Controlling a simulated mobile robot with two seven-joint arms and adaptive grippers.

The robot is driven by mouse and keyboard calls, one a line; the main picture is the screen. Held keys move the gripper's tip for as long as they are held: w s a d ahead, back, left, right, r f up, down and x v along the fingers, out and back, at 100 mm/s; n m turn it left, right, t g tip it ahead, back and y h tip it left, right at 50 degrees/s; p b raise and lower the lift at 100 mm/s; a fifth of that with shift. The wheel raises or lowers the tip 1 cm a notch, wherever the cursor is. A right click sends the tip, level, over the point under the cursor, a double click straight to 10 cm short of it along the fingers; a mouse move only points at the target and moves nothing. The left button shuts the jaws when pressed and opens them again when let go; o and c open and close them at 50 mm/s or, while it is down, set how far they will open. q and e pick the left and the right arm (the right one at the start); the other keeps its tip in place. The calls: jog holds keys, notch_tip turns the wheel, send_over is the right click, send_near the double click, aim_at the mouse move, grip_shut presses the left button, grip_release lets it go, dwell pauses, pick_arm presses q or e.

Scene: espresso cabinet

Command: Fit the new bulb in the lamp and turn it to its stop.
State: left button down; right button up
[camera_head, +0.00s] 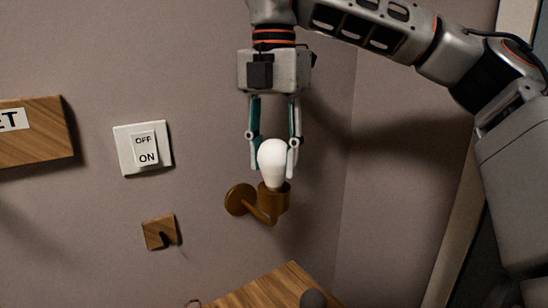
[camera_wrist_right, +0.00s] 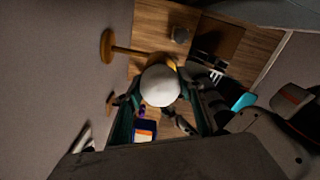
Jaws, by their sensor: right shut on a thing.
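The white bulb (camera_head: 272,162) stands upright at the mouth of the brass wall lamp (camera_head: 273,203). Its lower end is hidden by the lamp's cup, so I cannot tell how deep it sits. My right gripper (camera_head: 272,172) points straight down from above and is shut on the bulb, one finger on each side. In the right wrist view the bulb (camera_wrist_right: 160,86) lies between the fingers, and the lamp's round wall plate (camera_wrist_right: 107,46) and arm show beside it. My left gripper is not in view.
A white wall switch (camera_head: 144,147) marked OFF and ON is left of the lamp. A small wooden block (camera_head: 160,232) is below it, and a wooden sign (camera_head: 35,133) is at far left. A wooden surface (camera_head: 270,288) with several things on it lies below the lamp.

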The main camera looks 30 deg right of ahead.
jog(key=shift+m, duration=0.3)
jog(key=shift+m, duration=1.2)
jog(key=o, duration=1.2)
notch_tip(320, 180, up, 12)
jog(key=shift+r, duration=0.1)
